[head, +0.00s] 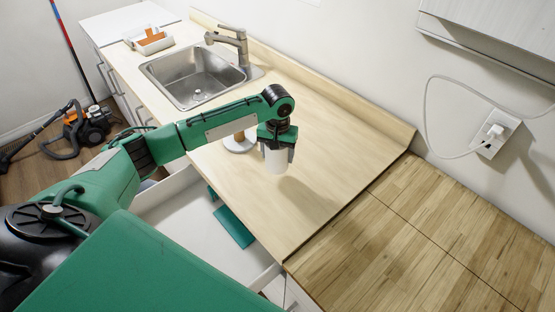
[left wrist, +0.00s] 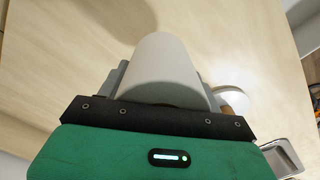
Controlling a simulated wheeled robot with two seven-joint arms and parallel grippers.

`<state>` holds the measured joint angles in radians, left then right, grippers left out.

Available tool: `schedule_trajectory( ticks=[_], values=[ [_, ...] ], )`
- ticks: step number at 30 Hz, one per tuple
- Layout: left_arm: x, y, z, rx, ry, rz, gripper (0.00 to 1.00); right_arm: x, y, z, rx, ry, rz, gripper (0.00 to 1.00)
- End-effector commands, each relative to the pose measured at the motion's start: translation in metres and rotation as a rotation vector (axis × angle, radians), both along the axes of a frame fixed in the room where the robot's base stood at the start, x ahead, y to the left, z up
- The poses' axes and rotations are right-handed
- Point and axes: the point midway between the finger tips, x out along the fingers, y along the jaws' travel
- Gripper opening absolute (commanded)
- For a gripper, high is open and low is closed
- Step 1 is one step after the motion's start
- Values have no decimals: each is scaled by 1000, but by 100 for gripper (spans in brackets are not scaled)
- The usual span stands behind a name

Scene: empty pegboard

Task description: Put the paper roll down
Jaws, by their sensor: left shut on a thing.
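The paper roll (head: 276,160) is white and hangs upright below my left gripper (head: 276,152), over the light wooden counter (head: 310,205). My left gripper is shut on it, with a finger on each side. In the left wrist view the roll (left wrist: 165,70) fills the middle between the grey fingers, with the counter (left wrist: 60,60) behind it. A shadow lies on the counter to the right of the roll in the head view. I cannot tell whether the roll's lower end touches the counter. My right gripper is not in view.
A white round stand (head: 239,143) stands on the counter just left of the gripper. A sink (head: 195,78) with a faucet (head: 230,40) is farther back. An open drawer (head: 190,215) lies below the counter's front edge. The counter right of the roll is clear.

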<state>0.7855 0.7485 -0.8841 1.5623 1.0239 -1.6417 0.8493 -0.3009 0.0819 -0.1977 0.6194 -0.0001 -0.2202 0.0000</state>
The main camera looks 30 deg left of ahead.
Motion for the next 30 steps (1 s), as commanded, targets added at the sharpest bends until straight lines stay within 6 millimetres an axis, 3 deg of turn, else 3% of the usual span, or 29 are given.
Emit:
schedule_trajectory(
  ticks=[11, 22, 23, 26, 30],
  values=[
    [-1, 0, -44, 2, 1, 1, 42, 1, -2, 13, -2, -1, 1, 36],
    [0, 0, -49, 1, 0, 0, 42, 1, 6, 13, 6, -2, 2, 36],
    [0, 0, -49, 1, 0, 0, 68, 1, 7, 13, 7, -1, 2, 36],
    [0, 0, -49, 1, -1, 0, 87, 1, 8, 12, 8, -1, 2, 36],
    [0, 0, -49, 1, -1, 0, 88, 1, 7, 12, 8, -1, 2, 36]
  ],
)
